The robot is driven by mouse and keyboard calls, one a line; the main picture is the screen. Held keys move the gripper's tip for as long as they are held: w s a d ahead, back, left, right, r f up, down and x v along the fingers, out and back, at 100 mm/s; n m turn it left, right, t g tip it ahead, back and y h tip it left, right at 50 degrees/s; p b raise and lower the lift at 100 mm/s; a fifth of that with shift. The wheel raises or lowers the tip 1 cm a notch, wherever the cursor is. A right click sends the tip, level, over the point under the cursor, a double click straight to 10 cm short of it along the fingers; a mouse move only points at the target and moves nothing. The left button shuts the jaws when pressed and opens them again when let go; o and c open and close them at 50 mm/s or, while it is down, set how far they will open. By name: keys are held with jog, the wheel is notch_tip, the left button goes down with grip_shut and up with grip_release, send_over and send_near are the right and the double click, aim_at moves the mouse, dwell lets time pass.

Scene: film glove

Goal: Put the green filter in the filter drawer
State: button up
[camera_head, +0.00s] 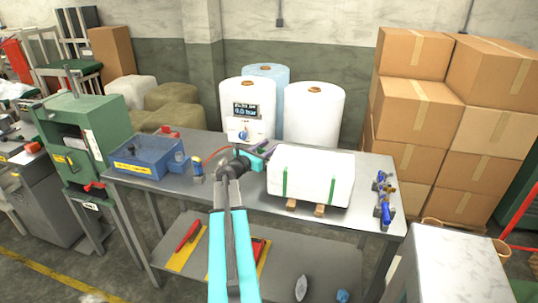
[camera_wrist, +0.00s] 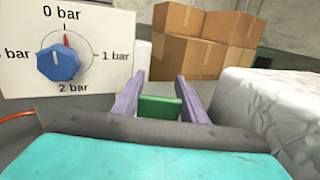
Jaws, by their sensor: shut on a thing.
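The green filter (camera_wrist: 159,107) shows in the wrist view as a small green block between the two purple fingers of my gripper (camera_wrist: 160,80). My gripper is shut on it. In the head view my gripper (camera_head: 262,148) is over the back middle of the metal table, partly hidden by my arm. In the wrist view a white panel (camera_wrist: 105,80) with a blue knob (camera_wrist: 58,63) and a pressure scale is close on the left. I cannot pick out the filter drawer in either view.
A white wrapped block (camera_head: 312,176) stands right of my gripper. A blue box (camera_head: 146,157) is at the table's left, and blue-handled valves (camera_head: 384,199) are at its right end. White tanks (camera_head: 314,112) stand behind the table (camera_head: 225,198). Cardboard boxes (camera_head: 420,105) are stacked at the right.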

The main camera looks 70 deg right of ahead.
jog(key=shift+f+p, duration=0.35)
jog(key=shift+f, duration=1.45)
jog(key=shift+f, duration=0.1)
jog(key=o, duration=0.8)
jog(key=shift+o, duration=0.2)
jog(key=shift+r, duration=0.2)
jog(key=shift+w+a+f, duration=0.15)
jog(key=shift+w+a, duration=0.05)
jog(key=shift+a, duration=0.4)
jog(key=b+v, duration=0.3)
jog(key=v, duration=0.7)
jog(key=shift+w+a, duration=0.15)
jog(key=shift+a, duration=0.15)
